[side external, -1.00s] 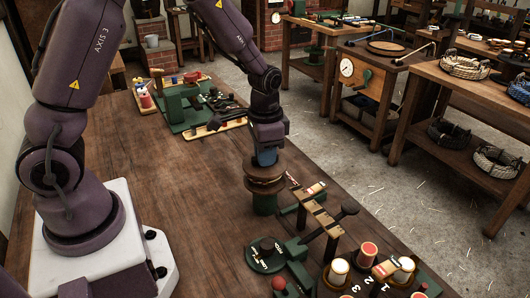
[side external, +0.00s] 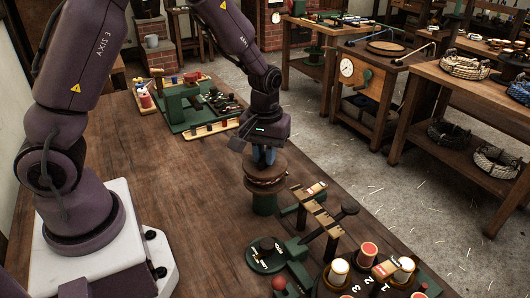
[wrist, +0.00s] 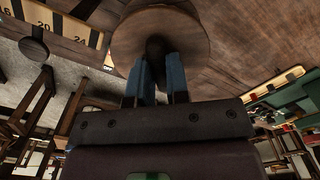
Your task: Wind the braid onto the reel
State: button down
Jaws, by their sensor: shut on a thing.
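The wooden reel (side external: 266,167) stands upright on a green post (side external: 264,205) near the table's far long edge. Its round upper flange (wrist: 185,40) also shows in the wrist view. A narrow dark reddish band, perhaps wound braid (side external: 266,181), shows between the flanges; it is too small to be sure. My gripper (side external: 264,157) points straight down from above the reel. Its blue fingers are shut on the middle of the reel's top; the gripped part is mostly hidden between them. I cannot make out any strand leading away from the reel.
A wooden guide frame (side external: 318,212) with a dark-knobbed lever stands right beside the reel. In front are a green dial base (side external: 268,256) and a round carrier with several bobbins (side external: 367,249). A green machine (side external: 185,107) stands behind. The table's middle is clear.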

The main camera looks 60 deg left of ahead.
jog(key=n, duration=0.4)
jog(key=shift+n, duration=0.3)
jog(key=n, duration=0.4)
jog(key=shift+n, duration=0.3)
jog(key=c, duration=1.1)
grip_release()
jog(key=shift+r, duration=0.1)
notch_tip(320, 180, up, 13)
